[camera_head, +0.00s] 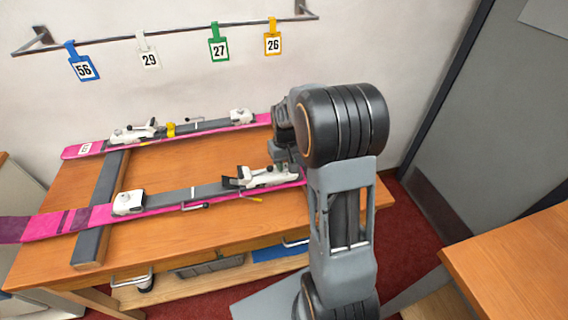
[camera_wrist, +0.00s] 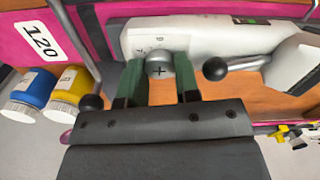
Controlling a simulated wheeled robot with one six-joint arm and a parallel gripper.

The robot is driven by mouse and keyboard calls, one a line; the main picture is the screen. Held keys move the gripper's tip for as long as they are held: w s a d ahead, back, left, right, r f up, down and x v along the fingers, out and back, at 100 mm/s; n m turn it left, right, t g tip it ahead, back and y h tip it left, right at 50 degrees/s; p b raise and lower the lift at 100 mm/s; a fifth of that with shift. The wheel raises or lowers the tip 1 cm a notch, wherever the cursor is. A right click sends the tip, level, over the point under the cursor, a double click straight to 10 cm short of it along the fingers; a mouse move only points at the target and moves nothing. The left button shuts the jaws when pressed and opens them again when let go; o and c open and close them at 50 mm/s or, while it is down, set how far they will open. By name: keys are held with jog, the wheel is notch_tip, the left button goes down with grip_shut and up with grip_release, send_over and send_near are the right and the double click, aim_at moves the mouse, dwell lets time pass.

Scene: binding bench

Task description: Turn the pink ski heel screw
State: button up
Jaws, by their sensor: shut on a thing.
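Two pink skis lie across the bench. The near pink ski (camera_head: 75,222) carries a white heel binding (camera_head: 268,176) at its right end, and my gripper (camera_head: 284,160) is over that end. In the wrist view the white binding housing (camera_wrist: 200,35) fills the top, with small marks by the screw. The round grey heel screw (camera_wrist: 158,67) with a cross slot sits between the green-lined fingers of my gripper (camera_wrist: 160,82), which is shut on it. The ski's pink edge with a 120 label (camera_wrist: 40,42) shows at upper left.
The far pink ski (camera_head: 84,151) lies behind, on a dark support bar (camera_head: 100,215). Numbered tags hang from a wall rail (camera_head: 170,34). In the wrist view, blue (camera_wrist: 33,88) and yellow (camera_wrist: 68,92) containers stand lower left; a black-knobbed lever (camera_wrist: 215,68) is close to the right finger.

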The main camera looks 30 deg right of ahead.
aim_at(285, 165)
jog(key=shift+n, duration=0.5)
jog(key=o, duration=0.9)
jog(key=shift+o, duration=0.2)
jog(key=shift+r, duration=0.15)
notch_tip(285, 165, up, 14)
jog(key=shift+f, duration=0.2)
dwell(0.4)
jog(key=s+a+f+t, duration=0.1)
jog(key=s+a, duration=0.4)
jog(key=s, duration=0.3)
jog(key=s+a+f+t, duration=0.2)
jog(key=s+a, duration=0.2)
jog(key=s, duration=0.4)
jog(key=shift+s+a+t, duration=0.2)
jog(key=shift+a+t, duration=0.1)
jog(key=shift+a, duration=0.05)
